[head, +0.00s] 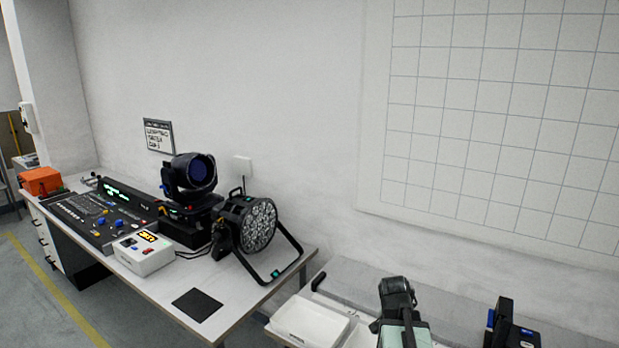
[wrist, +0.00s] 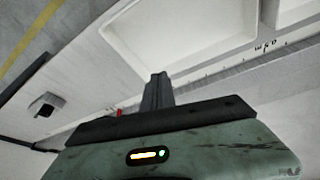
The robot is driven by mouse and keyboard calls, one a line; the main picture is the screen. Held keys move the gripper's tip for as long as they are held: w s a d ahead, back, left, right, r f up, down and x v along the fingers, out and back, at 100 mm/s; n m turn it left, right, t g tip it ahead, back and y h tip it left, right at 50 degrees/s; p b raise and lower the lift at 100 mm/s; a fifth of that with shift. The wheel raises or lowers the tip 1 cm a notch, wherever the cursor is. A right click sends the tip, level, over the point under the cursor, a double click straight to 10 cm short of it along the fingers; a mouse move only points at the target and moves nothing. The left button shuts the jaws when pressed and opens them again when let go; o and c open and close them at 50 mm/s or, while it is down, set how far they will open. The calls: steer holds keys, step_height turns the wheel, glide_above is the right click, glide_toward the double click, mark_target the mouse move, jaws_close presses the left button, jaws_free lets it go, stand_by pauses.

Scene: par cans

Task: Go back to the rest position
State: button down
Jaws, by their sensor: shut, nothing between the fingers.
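My gripper (wrist: 157,80) shows in the wrist view with its dark fingers shut and nothing between them. Behind them are a dark crossbar and my green housing with a small lit display. The fingers point toward a white tray (wrist: 190,58) and appear apart from it. In the head view, part of my green and black arm shows low, right of centre; the fingertips are hard to make out there. The par can (head: 258,226), a black round lamp with many lenses, stands in its yoke on the white bench (head: 262,291), well left of my arm.
A moving-head light (head: 190,177), a mixing console (head: 95,215), a white control box (head: 143,252) and an orange case (head: 41,181) crowd the bench. A black pad (head: 197,304) lies near its front. A black device with blue parts (head: 511,330) stands far right.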

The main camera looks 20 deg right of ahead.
steer(key=w+a+n+y, duration=0.1)
steer(key=a+n, duration=0.5)
steer(key=a, duration=1)
steer(key=a+f+n+g+y, duration=0.1)
steer(key=a+n, duration=0.6)
steer(key=a, duration=0.9)
steer(key=shift+w+f+y, duration=0.2)
steer(key=shift+w+y, duration=0.2)
steer(key=shift+y, duration=0.5)
steer(key=shift+s+d, duration=0.1)
